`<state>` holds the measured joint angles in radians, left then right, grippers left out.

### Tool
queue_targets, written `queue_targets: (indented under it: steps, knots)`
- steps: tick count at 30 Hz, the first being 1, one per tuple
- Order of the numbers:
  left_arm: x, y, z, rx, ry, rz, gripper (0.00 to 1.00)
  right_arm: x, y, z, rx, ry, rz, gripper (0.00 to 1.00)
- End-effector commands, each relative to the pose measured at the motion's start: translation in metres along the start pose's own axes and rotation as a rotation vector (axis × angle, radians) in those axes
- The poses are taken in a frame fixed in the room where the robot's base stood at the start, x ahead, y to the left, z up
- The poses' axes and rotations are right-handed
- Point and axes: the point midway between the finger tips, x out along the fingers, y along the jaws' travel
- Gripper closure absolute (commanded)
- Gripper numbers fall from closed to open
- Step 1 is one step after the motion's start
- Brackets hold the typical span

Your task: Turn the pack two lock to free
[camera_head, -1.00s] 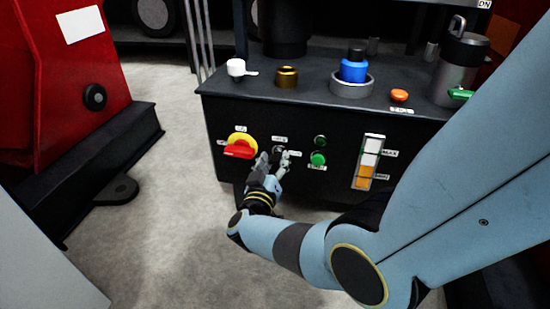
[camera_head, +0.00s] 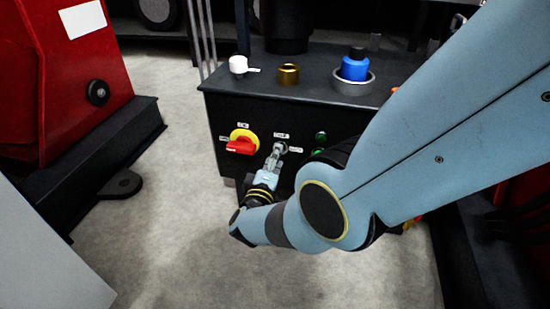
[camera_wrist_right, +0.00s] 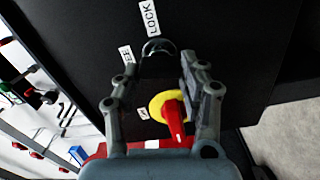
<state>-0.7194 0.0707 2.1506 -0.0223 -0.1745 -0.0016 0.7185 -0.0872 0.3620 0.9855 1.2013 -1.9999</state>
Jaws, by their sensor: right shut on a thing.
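The pack two lock is a small dark round knob with a bright rim (camera_wrist_right: 158,46) on the black front panel, seen between my fingers in the right wrist view. A LOCK label (camera_wrist_right: 149,17) and a partly hidden second label (camera_wrist_right: 126,55) sit beside it. My right gripper (camera_head: 279,149) is at the knob, fingers on either side of it, shut on it; the fingers (camera_wrist_right: 160,65) also show in the wrist view. The knob's pointer direction is hidden. My left gripper is not in view.
A red handle on a yellow disc (camera_head: 241,143) is close to the left of my gripper. Green buttons (camera_head: 320,138) are to the right, partly behind my arm. A white knob (camera_head: 238,64), brass ring (camera_head: 289,74) and blue-capped part (camera_head: 355,66) stand on top.

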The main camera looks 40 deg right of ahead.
Motion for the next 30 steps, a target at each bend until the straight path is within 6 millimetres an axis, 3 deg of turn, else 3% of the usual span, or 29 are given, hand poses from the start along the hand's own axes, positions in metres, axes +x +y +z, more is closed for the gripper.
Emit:
queue_targets:
  steps: [12, 29, 30]
  knots:
    - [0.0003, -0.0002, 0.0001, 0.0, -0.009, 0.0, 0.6, -0.0013, -0.0023, -0.0005, -0.19, 0.002, -0.004, 0.9]
    - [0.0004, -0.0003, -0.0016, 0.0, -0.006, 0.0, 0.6, -0.0016, -0.0027, -0.0004, -0.219, 0.002, -0.005, 0.9]
    - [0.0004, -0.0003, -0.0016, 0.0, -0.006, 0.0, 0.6, -0.0016, -0.0027, -0.0004, -0.219, 0.002, -0.005, 0.54]
